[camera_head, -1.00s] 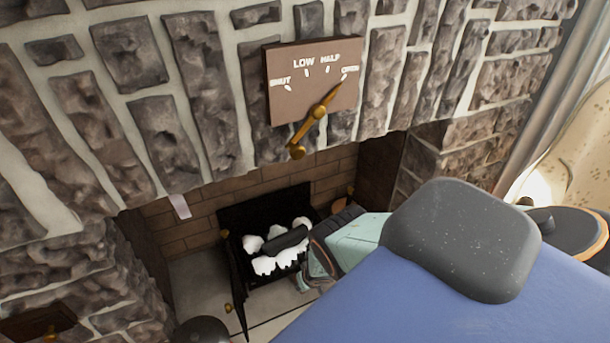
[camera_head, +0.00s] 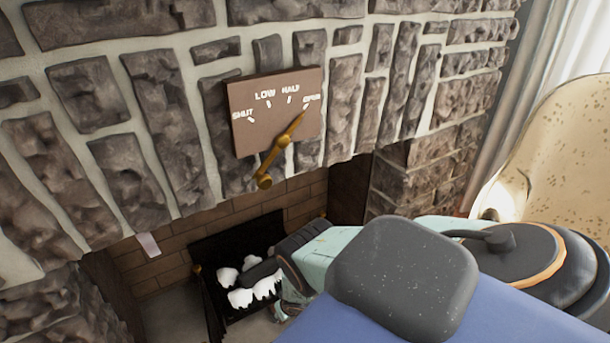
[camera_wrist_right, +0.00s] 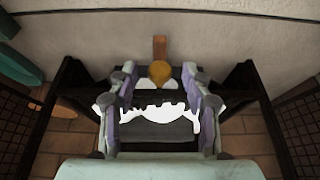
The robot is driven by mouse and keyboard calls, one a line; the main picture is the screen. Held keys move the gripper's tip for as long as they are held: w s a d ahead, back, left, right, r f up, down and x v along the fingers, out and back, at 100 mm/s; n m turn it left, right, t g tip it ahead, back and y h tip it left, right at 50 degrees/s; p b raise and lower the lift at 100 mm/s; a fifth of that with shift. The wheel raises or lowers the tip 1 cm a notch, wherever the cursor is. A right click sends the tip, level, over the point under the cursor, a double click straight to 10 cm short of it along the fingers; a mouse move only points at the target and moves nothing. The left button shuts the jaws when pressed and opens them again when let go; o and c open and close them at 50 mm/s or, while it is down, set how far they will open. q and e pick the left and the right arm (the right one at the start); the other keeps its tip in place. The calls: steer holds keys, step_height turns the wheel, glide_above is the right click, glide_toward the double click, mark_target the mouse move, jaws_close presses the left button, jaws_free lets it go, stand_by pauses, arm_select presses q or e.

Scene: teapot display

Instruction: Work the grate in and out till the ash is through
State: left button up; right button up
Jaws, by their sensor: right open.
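In the head view the black grate (camera_head: 235,235) sits low inside the brick-lined firebox. White lumps (camera_head: 240,298) and a dark log-like piece lie in it. My right gripper (camera_head: 290,285) is at the grate's right side, partly hidden by my own arm. In the right wrist view this gripper (camera_wrist_right: 160,92) is open. A brass knob (camera_wrist_right: 160,72) on a reddish-brown strip shows between its fingertips; contact cannot be told. Dark bars (camera_wrist_right: 240,90) and the white lumps (camera_wrist_right: 207,130) show around and behind the fingers. My left gripper is not in view.
A brown plaque (camera_head: 275,112) marked SHUT, LOW, HALF and OPEN is on the stone wall above; its brass pointer (camera_head: 281,148) points at OPEN. Stonework (camera_head: 425,160) flanks the firebox at right. A pale speckled chair-like shape (camera_head: 560,150) stands far right.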

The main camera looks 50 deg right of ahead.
steer(key=s+a, duration=0.3)
steer(key=s, duration=0.8)
steer(key=shift+s+a, duration=0.2)
steer(key=shift+a, duration=0.1)
